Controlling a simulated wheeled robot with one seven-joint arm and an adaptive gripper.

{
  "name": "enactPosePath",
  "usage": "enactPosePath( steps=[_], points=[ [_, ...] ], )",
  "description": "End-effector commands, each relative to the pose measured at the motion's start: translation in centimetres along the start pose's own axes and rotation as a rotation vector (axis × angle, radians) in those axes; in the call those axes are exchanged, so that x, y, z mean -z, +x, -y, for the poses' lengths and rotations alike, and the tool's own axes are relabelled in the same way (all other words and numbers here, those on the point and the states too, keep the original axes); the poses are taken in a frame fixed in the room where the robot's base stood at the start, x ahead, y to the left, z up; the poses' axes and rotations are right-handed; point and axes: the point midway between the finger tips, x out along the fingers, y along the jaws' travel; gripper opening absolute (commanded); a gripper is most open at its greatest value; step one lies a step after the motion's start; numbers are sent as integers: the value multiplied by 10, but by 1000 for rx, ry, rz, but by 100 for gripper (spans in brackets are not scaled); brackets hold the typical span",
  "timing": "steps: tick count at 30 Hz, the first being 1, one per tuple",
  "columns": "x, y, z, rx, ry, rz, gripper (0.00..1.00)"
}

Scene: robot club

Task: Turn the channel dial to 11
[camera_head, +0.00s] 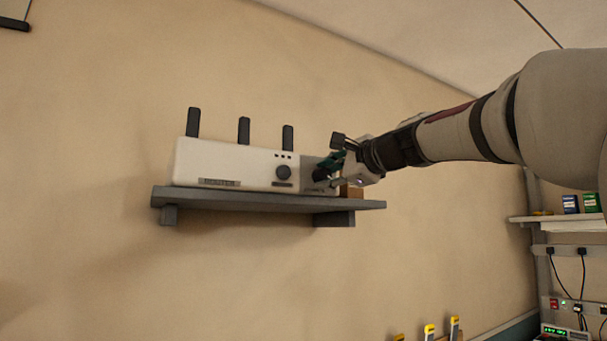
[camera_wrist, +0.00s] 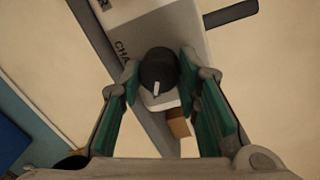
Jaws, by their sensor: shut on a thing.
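The channel dial (camera_wrist: 158,68) is a dark round knob with a white pointer mark, on the grey end panel of a white router (camera_head: 225,162). In the wrist view the mark lies toward the lower edge of the picture. Lettering starting "CHA" shows beside the dial; no numbers can be read, so I cannot tell its setting. My gripper (camera_wrist: 160,72) has its green-padded fingers on both sides of the dial and is shut on it. In the head view my gripper (camera_head: 328,170) reaches the panel from the right and partly hides the dial.
The router stands on a grey wall shelf (camera_head: 255,200) with three black antennas. Another dark knob (camera_head: 284,172) sits on its white front. A small brown block (camera_head: 352,191) is on the shelf right of the router, close to my gripper.

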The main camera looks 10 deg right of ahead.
Motion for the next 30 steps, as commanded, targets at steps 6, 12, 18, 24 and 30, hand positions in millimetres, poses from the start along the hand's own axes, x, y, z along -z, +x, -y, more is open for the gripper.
enactPosePath(
  steps=[6,12,18,24,30],
  points=[
    [1,0,-1,-2,3,-1,2],
    [1,0,-1,-2,2,-1,51],
    [0,0,0,-1,1,0,51],
    [0,-6,0,1,1,-1,51],
    [0,-37,1,2,2,-1,51]
  ],
)
